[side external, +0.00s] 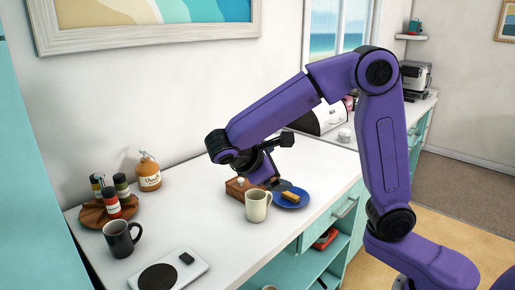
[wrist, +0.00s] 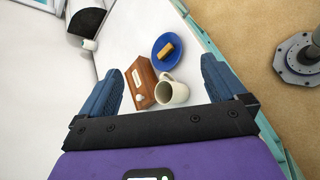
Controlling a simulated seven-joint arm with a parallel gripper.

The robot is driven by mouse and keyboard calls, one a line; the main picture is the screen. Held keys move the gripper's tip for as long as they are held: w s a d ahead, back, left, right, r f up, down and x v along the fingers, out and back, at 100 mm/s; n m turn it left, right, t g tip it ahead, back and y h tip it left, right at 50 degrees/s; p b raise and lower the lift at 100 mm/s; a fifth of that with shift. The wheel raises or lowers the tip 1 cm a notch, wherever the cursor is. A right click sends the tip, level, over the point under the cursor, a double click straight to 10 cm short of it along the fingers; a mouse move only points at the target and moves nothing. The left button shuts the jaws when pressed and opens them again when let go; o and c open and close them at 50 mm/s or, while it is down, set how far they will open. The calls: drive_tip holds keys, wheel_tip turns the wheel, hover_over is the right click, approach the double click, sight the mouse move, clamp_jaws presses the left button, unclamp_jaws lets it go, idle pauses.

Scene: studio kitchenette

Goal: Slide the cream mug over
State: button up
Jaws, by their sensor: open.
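The cream mug (side external: 257,207) stands upright on the white counter in the side view, its handle towards the right. In the wrist view the cream mug (wrist: 172,93) lies between my finger directions, nearer the right finger, with its opening visible. My gripper (wrist: 160,66) is open, with one blue finger on each side and nothing held. In the side view my gripper (side external: 268,176) is above and behind the mug, partly hidden by my wrist. I cannot tell how far its fingers are from the mug.
A wooden box (wrist: 141,82) sits close beside the mug. A blue plate (side external: 297,203) with a brown piece of food is to the mug's right. A dark mug (side external: 120,240), a round wooden tray (side external: 92,215) with jars and an orange bottle (side external: 149,175) stand at left.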

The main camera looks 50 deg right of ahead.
drive_tip(key=w+d+g+y, duration=0.1)
drive_tip(key=g+y, duration=0.1)
wheel_tip(320, 180, up, 3)
drive_tip(key=n+y, duration=0.6)
drive_tip(key=y, duration=0.3)
hover_over(260, 204)
drive_tip(key=w+d, duration=0.2)
drive_tip(key=w, duration=0.1)
drive_tip(key=shift+t, duration=0.4)
drive_tip(key=shift+s+f, duration=0.1)
drive_tip(key=shift+f, duration=1.95)
drive_tip(key=shift+f, duration=0.15)
wheel_tip(260, 204, down, 17)
drive_tip(key=shift+f, duration=0.1)
drive_tip(key=c, duration=1.2)
drive_tip(key=shift+s+d, duration=1.2)
drive_tip(key=shift+s, duration=0.25)
